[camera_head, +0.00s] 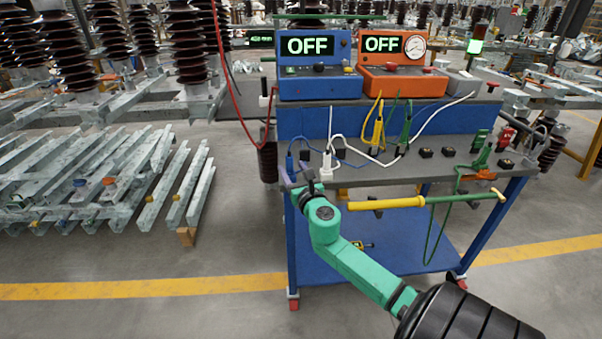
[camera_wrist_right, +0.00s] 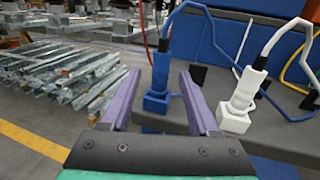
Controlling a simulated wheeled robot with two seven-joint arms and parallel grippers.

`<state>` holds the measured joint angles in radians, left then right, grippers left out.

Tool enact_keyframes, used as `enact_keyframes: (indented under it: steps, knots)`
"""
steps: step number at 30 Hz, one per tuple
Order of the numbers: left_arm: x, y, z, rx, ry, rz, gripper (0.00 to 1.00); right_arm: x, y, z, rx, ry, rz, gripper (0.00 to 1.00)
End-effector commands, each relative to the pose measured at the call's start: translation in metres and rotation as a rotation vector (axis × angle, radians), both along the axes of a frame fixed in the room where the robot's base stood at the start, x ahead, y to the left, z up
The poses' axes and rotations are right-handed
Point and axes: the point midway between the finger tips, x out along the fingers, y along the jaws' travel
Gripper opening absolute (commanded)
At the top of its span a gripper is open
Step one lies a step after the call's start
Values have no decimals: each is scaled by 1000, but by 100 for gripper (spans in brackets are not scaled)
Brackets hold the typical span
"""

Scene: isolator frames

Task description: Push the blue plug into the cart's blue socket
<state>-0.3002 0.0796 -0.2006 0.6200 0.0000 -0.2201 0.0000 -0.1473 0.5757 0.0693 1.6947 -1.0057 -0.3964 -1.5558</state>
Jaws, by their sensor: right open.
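The blue plug (camera_wrist_right: 160,70) stands upright at the left front corner of the cart's top, and it also shows in the head view (camera_head: 289,163). A black sleeve and a blue cable rise from its top. A blue block (camera_wrist_right: 157,103), seemingly the blue socket, is directly under it; I cannot tell how deep the plug sits. My right gripper (camera_wrist_right: 158,76) is open, with its two purple fingers on either side of the plug and visible gaps. In the head view my right gripper (camera_head: 287,181) is at the cart's front left edge. My left gripper is not in view.
A white plug (camera_wrist_right: 244,88) stands in a white socket close to the right finger. Blue (camera_head: 320,66) and orange (camera_head: 404,72) boxes reading OFF stand behind. A yellow-green rod (camera_head: 420,201) lies along the cart's front. Metal bars (camera_head: 90,180) are stacked at left.

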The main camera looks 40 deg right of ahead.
Motion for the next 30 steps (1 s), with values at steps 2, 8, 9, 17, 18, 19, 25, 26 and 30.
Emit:
enact_keyframes:
  steps: [2, 8, 9, 17, 18, 19, 25, 26, 30]
  knots:
    - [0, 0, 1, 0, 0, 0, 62, -14, 6, -1, 1, 4, 1, 62]
    - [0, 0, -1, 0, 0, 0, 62, -66, 27, -3, 2, 6, 0, 62]
    - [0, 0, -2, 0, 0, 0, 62, -76, 31, -2, 3, 4, -1, 62]
    - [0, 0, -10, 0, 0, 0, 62, -122, 49, -1, 2, 0, -2, 62]
    - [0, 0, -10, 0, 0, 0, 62, -124, 50, -1, 1, 1, -2, 62]
    - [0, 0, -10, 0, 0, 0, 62, -125, 50, 0, 1, 0, -2, 62]
    - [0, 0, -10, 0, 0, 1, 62, -125, 51, 1, 0, -1, -1, 62]
    - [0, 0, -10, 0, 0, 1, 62, -125, 51, 1, 1, -1, -1, 62]
    - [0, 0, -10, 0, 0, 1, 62, -125, 51, 1, 1, -1, -1, 62]
